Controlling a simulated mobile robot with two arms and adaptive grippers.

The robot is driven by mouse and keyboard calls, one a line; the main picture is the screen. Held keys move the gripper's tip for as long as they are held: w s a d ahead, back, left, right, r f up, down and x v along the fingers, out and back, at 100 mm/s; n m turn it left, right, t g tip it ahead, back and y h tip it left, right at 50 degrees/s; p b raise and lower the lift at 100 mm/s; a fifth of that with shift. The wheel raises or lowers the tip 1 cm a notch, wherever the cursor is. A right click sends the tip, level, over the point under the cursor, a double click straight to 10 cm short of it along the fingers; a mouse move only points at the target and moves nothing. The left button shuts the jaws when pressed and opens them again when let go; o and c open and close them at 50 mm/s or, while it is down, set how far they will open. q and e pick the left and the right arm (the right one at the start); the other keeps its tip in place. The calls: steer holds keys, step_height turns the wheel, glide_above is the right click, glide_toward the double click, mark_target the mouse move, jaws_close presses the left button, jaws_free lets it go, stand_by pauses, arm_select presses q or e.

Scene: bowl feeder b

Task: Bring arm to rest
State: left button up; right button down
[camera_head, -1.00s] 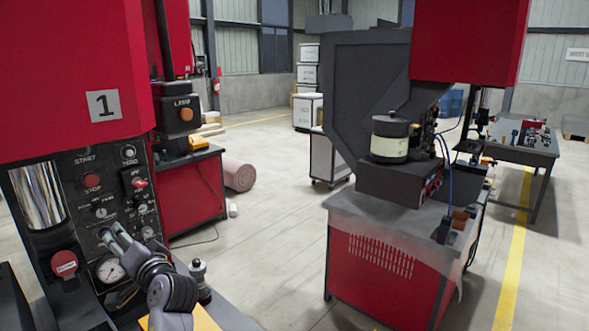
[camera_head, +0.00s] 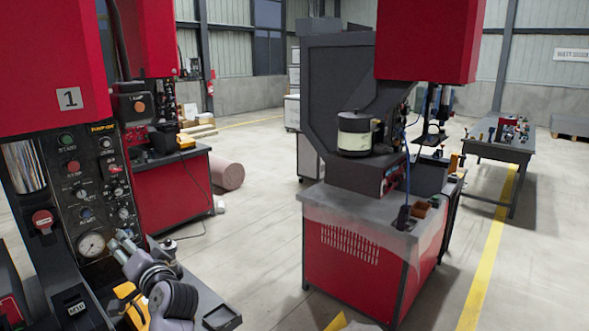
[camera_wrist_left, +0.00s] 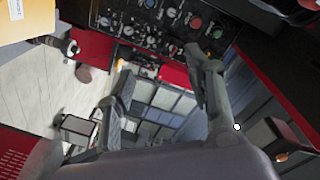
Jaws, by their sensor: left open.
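My left gripper (camera_head: 120,243) is low at the left in the head view, in front of the black control panel (camera_head: 84,190) of the red machine marked 1. It appears beside the round pressure gauge (camera_head: 92,245), with its jaws open and nothing visible between them. Whether it touches the panel is not clear. In the left wrist view its two fingers (camera_wrist_left: 160,78) stand apart, and the panel (camera_wrist_left: 150,22) with its knobs and buttons shows beyond them. My right gripper is out of view.
A red-based station with a bowl feeder (camera_head: 355,132) stands at centre right. A yellow and black tool (camera_head: 130,300) is close below my left gripper. A dark workbench (camera_head: 500,148) is at the far right. Open floor (camera_head: 250,240) lies between the machines.

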arm_select(q)
steer(key=w+d+f+m+h+b, duration=0.1)
steer(key=d+f+m+h, duration=0.15)
steer(key=f, duration=1.05)
steer(key=w+d+f+m+h+b, duration=0.1)
steer(key=d+f+h, duration=0.3)
steer(key=f, duration=0.9)
steer(key=s+d+f+g+h, duration=0.15)
steer(key=s+f, duration=0.25)
steer(key=f, duration=0.4)
steer(key=s+d+f+g+h+b, duration=0.15)
steer(key=s+f, duration=0.25)
steer(key=f, duration=0.4)
steer(key=s+d+f+g+p, duration=0.1)
steer(key=s+d+f, duration=0.15)
steer(key=f, duration=0.55)
steer(key=s+d+f+g+h+b, duration=0.2)
steer(key=s+f+g, duration=0.1)
steer(key=s+f, duration=1.55)
steer(key=s+f+n+g, duration=0.1)
steer(key=s+f, duration=0.1)
steer(key=s, duration=0.7)
steer(key=s+a+f+n+g, duration=0.1)
steer(key=s+f, duration=0.2)
steer(key=s, duration=0.7)
steer(key=s+a+f+n+g+h+b, duration=0.1)
steer(key=s+f+g, duration=0.1)
steer(key=s, duration=0.8)
steer(key=shift+s+f, duration=0.15)
steer(key=shift+f, duration=0.5)
